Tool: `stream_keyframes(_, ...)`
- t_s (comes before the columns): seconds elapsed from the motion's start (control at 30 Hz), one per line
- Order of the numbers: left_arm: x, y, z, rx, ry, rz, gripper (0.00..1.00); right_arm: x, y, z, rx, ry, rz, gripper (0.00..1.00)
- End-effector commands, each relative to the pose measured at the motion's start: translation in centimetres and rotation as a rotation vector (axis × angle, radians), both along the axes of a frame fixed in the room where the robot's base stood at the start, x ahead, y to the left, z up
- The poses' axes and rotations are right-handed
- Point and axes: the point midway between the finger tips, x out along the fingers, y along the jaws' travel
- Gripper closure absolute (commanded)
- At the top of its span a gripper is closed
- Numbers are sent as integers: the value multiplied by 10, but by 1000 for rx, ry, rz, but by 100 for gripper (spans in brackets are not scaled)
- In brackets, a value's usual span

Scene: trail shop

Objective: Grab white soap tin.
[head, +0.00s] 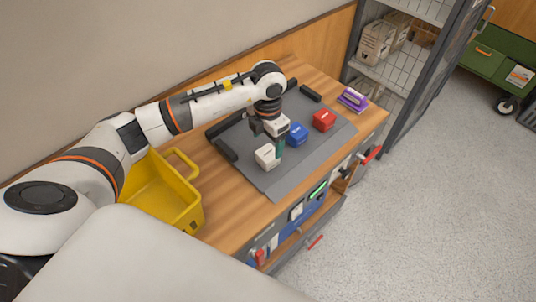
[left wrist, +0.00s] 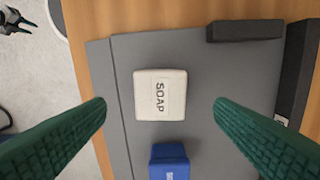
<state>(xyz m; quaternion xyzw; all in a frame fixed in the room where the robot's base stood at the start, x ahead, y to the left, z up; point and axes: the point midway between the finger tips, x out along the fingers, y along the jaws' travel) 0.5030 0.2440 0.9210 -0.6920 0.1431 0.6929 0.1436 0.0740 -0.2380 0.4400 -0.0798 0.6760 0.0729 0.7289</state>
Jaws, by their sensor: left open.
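The white soap tin (head: 266,157) sits on the grey mat on the workbench, at the mat's near side. In the left wrist view the tin (left wrist: 160,95) lies upright with "SOAP" on its lid, centred between the fingers. My left gripper (head: 279,150) is open and empty, pointing down just above and beside the tin. Its green fingers (left wrist: 160,104) stand apart on both sides of the tin in the wrist view, not touching it. A dark gripper, seemingly my right one (left wrist: 15,20), shows small in the corner of the wrist view; its jaw state is unclear.
A blue tin (head: 298,133) stands close to the white tin, with a red tin (head: 324,120) beyond. A purple item (head: 353,99) lies near the bench's far end. A yellow bin (head: 185,203) stands left. Dark blocks (left wrist: 245,30) border the grey mat (head: 283,183).

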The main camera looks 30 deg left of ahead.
Motion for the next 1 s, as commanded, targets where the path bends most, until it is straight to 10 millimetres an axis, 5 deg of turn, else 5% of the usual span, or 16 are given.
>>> stream_keyframes(0.5, -3, 1, -57, -2, 2, 1, 23, 13, 1, 22, 2, -20, -1, 64)
stream_keyframes(0.8, -2, 2, -64, -1, -2, 0, 23, 12, 5, 22, 6, -19, -2, 64)
stream_keyframes(1.0, -2, 2, -64, -1, -2, 0, 52, 11, 6, 22, 8, -19, -2, 64)
